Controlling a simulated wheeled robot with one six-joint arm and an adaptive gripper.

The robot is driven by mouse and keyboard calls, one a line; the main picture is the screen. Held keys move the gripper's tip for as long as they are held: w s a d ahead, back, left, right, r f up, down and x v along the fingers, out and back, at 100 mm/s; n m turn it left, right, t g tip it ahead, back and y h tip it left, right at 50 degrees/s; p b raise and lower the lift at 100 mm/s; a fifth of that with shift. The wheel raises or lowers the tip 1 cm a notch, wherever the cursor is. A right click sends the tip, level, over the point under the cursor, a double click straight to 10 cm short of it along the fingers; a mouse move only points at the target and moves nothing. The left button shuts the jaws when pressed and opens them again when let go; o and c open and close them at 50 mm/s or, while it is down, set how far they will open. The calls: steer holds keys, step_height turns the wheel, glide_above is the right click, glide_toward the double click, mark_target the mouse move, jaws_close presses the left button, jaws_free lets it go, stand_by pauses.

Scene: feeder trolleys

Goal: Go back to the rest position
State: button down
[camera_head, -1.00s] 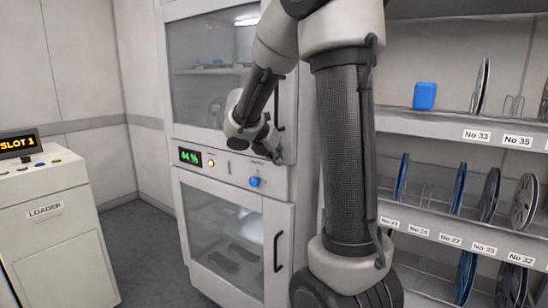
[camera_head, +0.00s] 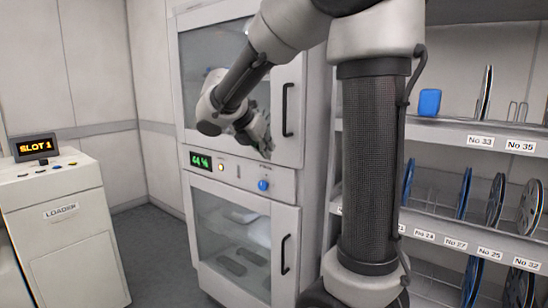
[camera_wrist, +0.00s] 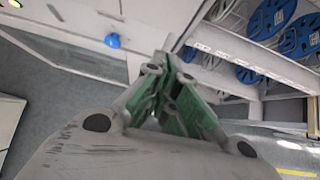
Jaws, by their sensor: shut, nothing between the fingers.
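My gripper (camera_head: 262,138) is in front of the upper glass door of the white cabinet (camera_head: 316,150), above the panel with the green display. In the wrist view my gripper (camera_wrist: 168,100) shows green-sided fingers, shut with nothing between them. My arm bends down to it from the top of the head view and hides part of the cabinet and the shelves.
A loader (camera_head: 75,232) with a "SLOT 1" display (camera_head: 36,147) stands at the left. Shelves (camera_head: 460,133) with reels (camera_head: 530,205) and a blue box (camera_head: 429,102) stand at the right. The cabinet panel has a blue knob (camera_head: 263,185). Floor (camera_head: 150,250) is clear between loader and cabinet.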

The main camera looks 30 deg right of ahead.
steer(key=s+a+f+m+y, duration=0.1)
steer(key=s+a+m+y, duration=0.1)
steer(key=s+m, duration=0.5)
steer(key=s+a+f+m+y, duration=0.2)
steer(key=s+m+y, duration=0.1)
steer(key=s+m, duration=0.5)
steer(key=s+a+f+m+t+y, duration=0.1)
steer(key=s+a+f+m+y, duration=0.1)
steer(key=s+m, duration=0.5)
steer(key=s+y, duration=0.1)
steer(key=s, duration=0.1)
steer(key=shift+s+a+f, duration=0.2)
steer(key=shift+s+a, duration=0.05)
steer(key=shift+s, duration=0.05)
stand_by(0.5)
